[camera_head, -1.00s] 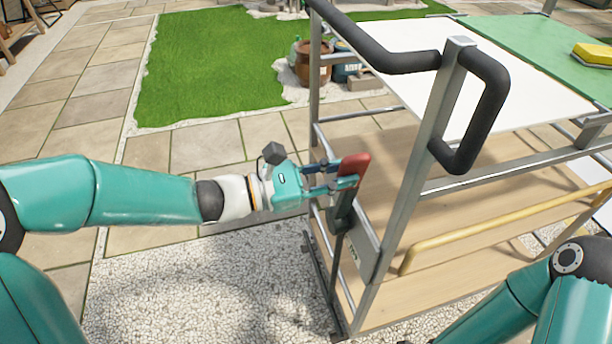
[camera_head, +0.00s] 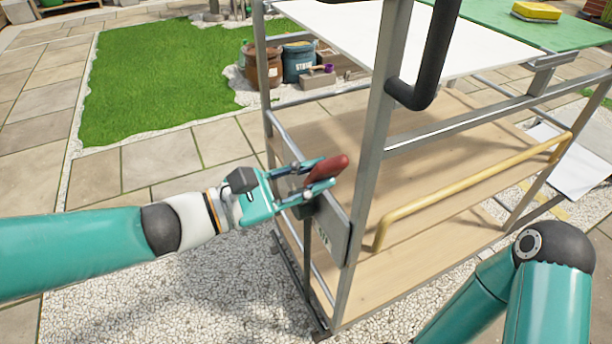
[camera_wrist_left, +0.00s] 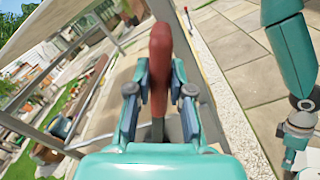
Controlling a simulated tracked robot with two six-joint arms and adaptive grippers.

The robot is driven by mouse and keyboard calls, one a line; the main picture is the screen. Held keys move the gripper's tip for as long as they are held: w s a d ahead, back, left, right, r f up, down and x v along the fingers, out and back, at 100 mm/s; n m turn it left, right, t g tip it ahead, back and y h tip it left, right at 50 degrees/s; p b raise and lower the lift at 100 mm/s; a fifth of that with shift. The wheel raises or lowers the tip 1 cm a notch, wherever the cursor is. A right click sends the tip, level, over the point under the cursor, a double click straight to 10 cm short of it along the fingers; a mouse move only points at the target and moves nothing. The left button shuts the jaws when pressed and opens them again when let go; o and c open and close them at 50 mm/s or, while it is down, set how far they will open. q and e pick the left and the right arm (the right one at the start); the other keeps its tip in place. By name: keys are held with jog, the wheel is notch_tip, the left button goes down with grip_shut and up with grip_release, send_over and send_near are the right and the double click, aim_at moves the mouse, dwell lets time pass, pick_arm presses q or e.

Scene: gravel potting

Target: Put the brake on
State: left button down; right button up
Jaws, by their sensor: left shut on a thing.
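The red brake handle (camera_head: 334,167) is at the near left corner post of the cart (camera_head: 370,190), above a grey plate (camera_head: 334,232) with markings. My left gripper (camera_head: 326,173) is shut on the handle, one finger on each side. The red end sticks out past the fingertips and leans to the right. In the left wrist view the handle (camera_wrist_left: 160,60) stands between the two fingers (camera_wrist_left: 160,85), with its dark shaft below. The lower lever is partly hidden by my gripper. My right arm shows at the lower right, but its gripper is out of the picture.
The cart has wooden shelves (camera_head: 440,225), a yellow rail (camera_head: 470,190) and a black push handle (camera_head: 428,70). A yellow sponge (camera_head: 537,11) lies on its green top. Pots (camera_head: 262,66) stand behind it. Gravel and paving at the left are clear.

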pick_arm(q)
jog(key=c, duration=1.1)
grip_release()
jog(key=shift+s+d+f, duration=0.25)
jog(key=shift+s, duration=0.1)
jog(key=shift+o, duration=0.3)
jog(key=shift+w, duration=0.1)
jog(key=shift+a+r, duration=0.1)
jog(key=v, duration=1.2)
jog(key=shift+w, duration=0.1)
